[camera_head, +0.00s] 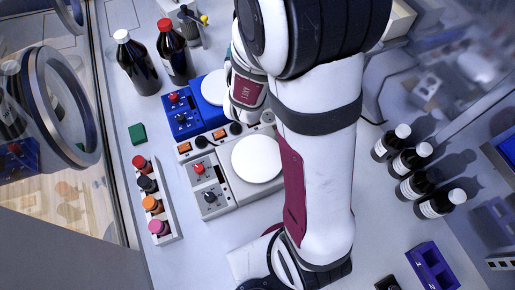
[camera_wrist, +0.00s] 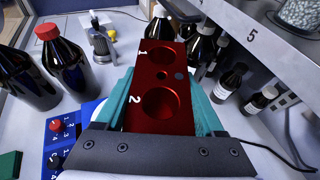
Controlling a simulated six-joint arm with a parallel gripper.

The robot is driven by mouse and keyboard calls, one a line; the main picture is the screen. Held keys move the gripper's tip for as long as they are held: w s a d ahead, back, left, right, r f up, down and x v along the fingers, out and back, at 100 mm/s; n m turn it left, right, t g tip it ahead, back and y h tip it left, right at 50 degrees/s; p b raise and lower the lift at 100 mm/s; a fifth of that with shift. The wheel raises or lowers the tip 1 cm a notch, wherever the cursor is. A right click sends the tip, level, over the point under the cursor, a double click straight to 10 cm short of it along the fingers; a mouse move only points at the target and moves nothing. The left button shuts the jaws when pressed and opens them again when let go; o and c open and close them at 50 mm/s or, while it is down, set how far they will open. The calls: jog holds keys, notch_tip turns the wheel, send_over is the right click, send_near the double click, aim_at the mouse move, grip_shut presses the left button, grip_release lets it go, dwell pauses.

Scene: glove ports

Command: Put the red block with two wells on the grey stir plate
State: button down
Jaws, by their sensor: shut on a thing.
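The red block with two wells (camera_wrist: 166,82) is held up in the wrist view, with its wells marked 1 and 2. My gripper (camera_wrist: 161,76) is shut on it, with one teal finger against each side. In the head view my arm hides the block and most of the gripper, which is near the back of the blue stir plate (camera_head: 183,120). The grey stir plate (camera_head: 257,158), with a round white top and knobs on its left, stands left of my forearm. Its top looks empty where it shows.
A grey unit with orange switches (camera_head: 184,148) lies between the two plates. Two tall dark bottles (camera_head: 138,62) stand at back left. A rack of coloured caps (camera_head: 152,203) and a green block (camera_head: 137,133) are left. Several dark bottles (camera_head: 409,162) and a blue-violet block (camera_head: 432,265) are right.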

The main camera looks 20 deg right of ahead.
jog(key=s+a+f+m+g+h, duration=0.2)
jog(key=s+a+m+g+h, duration=0.15)
jog(key=s, duration=0.35)
jog(key=m+g+h, duration=0.3)
jog(key=m+h, duration=0.1)
jog(key=m, duration=0.1)
send_over(258, 157)
jog(key=w, duration=0.1)
jog(key=f, duration=0.2)
jog(key=shift+m+g, duration=0.25)
jog(key=shift+g, duration=0.3)
jog(key=f, duration=0.5)
jog(key=s+f, duration=0.1)
jog(key=f, duration=0.1)
jog(key=shift+f, duration=0.4)
jog(key=shift+f, duration=0.1)
grip_release()
jog(key=shift+y, duration=0.25)
jog(key=v, duration=0.7)
jog(key=shift+s+a, duration=0.15)
jog(key=shift+a, duration=0.15)
